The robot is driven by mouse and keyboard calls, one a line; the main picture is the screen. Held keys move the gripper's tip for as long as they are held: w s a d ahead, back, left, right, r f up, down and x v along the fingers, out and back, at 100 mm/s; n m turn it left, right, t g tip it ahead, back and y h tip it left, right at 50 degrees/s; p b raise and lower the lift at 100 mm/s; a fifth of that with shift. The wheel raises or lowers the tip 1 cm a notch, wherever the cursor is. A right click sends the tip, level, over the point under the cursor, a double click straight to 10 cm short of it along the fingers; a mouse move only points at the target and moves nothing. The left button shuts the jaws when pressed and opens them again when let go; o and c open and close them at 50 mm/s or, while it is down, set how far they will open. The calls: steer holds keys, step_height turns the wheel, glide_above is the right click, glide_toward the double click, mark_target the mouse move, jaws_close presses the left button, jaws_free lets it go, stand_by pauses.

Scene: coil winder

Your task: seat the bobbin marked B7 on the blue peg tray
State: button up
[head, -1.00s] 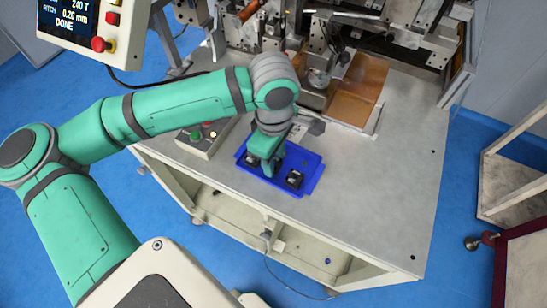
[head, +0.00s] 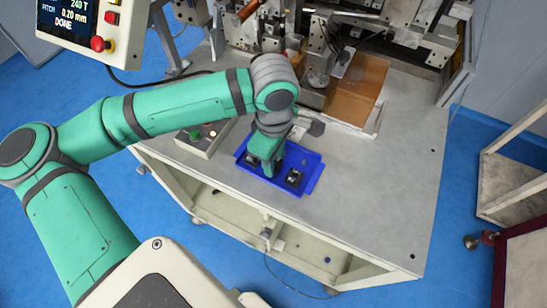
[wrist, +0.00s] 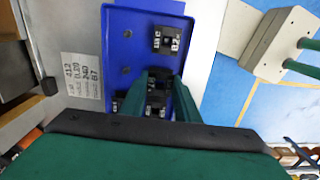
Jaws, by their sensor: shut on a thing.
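The blue peg tray (head: 312,166) lies on the grey machine table. My gripper (head: 268,170) is over its left part, fingers pointing down. In the wrist view my gripper (wrist: 158,98) is shut on a black bobbin (wrist: 157,84), low at the tray; its marking is mostly hidden, and I cannot tell whether it is down on a peg. Another black bobbin (wrist: 167,40) with white marks, perhaps B2, sits on the tray; it also shows in the head view (head: 294,178). A further dark piece (wrist: 118,103) shows beside the left finger.
A paper label (wrist: 82,75) reading 412, 0.20, 240, B7 lies beside the tray. A button box (head: 205,136) stands left of the tray. The winding machine (head: 345,30) is behind it. The table's right side is clear.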

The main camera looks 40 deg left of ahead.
steer(key=shift+f, duration=0.55)
steer(key=shift+f, duration=0.2)
steer(key=o, duration=1.2)
steer(key=shift+c, duration=0.2)
step_height(320, 180, up, 11)
steer(key=shift+f, duration=0.15)
